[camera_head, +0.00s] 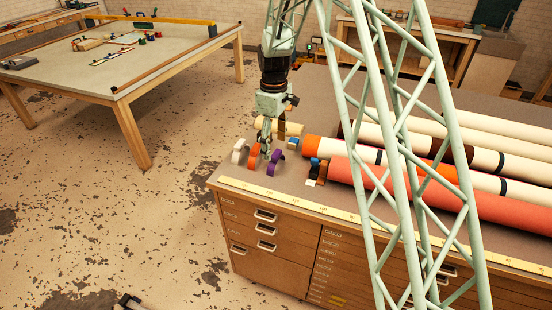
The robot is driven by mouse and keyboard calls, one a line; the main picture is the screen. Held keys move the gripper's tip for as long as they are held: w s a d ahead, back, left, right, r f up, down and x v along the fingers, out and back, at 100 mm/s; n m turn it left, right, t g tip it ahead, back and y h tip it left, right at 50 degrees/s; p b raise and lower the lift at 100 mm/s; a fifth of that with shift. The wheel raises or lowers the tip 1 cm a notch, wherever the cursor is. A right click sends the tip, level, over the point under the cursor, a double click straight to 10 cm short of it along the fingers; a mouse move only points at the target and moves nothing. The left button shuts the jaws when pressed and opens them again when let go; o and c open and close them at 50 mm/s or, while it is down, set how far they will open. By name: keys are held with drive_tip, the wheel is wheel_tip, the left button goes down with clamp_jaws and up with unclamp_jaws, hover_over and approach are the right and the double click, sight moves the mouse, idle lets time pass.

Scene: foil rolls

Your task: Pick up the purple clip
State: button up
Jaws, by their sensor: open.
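The purple clip (274,163) is a small curved band standing on the near left corner of the cabinet top (228,168). It is the rightmost of a short row, with an orange clip (254,157) and a white clip (239,152) to its left. My gripper (266,148) points down from above, just behind the row, close to the orange and purple clips. Its jaws are open and small in this view. I cannot tell whether they touch a clip. The purple clip is mostly in sight.
Several long rolls (410,187) lie to the right, in red and cream. Small blue, black and brown pieces (317,170) lie right of the clips. A cream roll (279,128) is behind my gripper. A yellow ruler strip (290,199) runs along the front edge.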

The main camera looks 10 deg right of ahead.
sight(276, 154)
drive_tip(key=shift+s+d+f, duration=0.1)
drive_tip(key=shift+d+f, duration=0.1)
drive_tip(key=shift+f, duration=0.75)
drive_tip(key=shift+s+d+f, duration=0.1)
drive_tip(key=shift+d+f, duration=0.05)
drive_tip(key=shift+f, duration=0.75)
drive_tip(key=shift+w+f, duration=0.1)
drive_tip(key=shift+f, duration=0.65)
drive_tip(key=shift+c, duration=0.2)
drive_tip(key=c, duration=1)
